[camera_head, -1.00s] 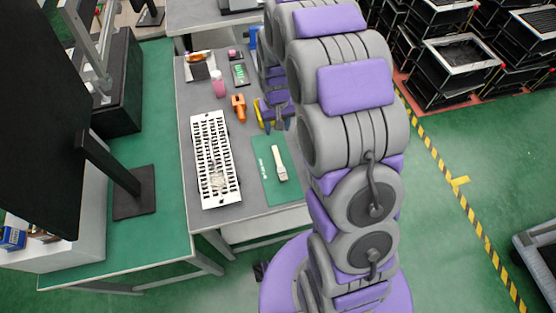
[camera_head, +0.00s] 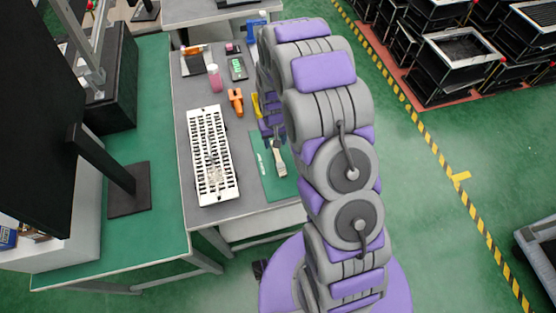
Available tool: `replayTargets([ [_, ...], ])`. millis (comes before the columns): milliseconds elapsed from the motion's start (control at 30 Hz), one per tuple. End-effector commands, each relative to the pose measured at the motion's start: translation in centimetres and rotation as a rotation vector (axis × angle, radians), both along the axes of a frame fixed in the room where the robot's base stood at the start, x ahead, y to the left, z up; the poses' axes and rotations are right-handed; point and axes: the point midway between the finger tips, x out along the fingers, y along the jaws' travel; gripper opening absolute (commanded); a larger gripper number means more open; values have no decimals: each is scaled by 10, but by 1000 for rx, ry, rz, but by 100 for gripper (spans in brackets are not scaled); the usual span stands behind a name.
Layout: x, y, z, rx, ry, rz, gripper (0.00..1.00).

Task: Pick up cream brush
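The cream brush (camera_head: 280,163) lies on a green mat (camera_head: 268,183) at the right front of the grey table. My gripper (camera_head: 273,141) is at the upper end of the brush, over the mat. Part of the gripper and the far end of the brush are hidden by my arm and each other. I cannot tell whether the fingers are open or shut, or whether they touch the brush.
A white perforated tray (camera_head: 230,187) lies left of the mat. Behind it are an orange tool (camera_head: 236,101), a pink bottle (camera_head: 214,78) and a green-screened meter (camera_head: 238,69). A yellow-handled tool (camera_head: 256,105) is partly hidden. A green bench (camera_head: 160,232) stands left.

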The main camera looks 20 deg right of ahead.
Motion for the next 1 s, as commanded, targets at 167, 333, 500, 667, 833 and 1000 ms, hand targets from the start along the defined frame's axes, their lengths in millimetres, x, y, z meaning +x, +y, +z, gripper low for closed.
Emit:
replayTargets([
  [167,-3,-1,-14,0,2,0,51],
  [333,-8,-2,-39,0,5,0,51],
  [500,-7,-2,-52,0,0,0,51],
  [667,-7,-1,-51,0,-1,0,51],
  [833,-7,-1,-51,0,0,0,37],
  [1000,-7,-1,-51,0,0,0,20],
])
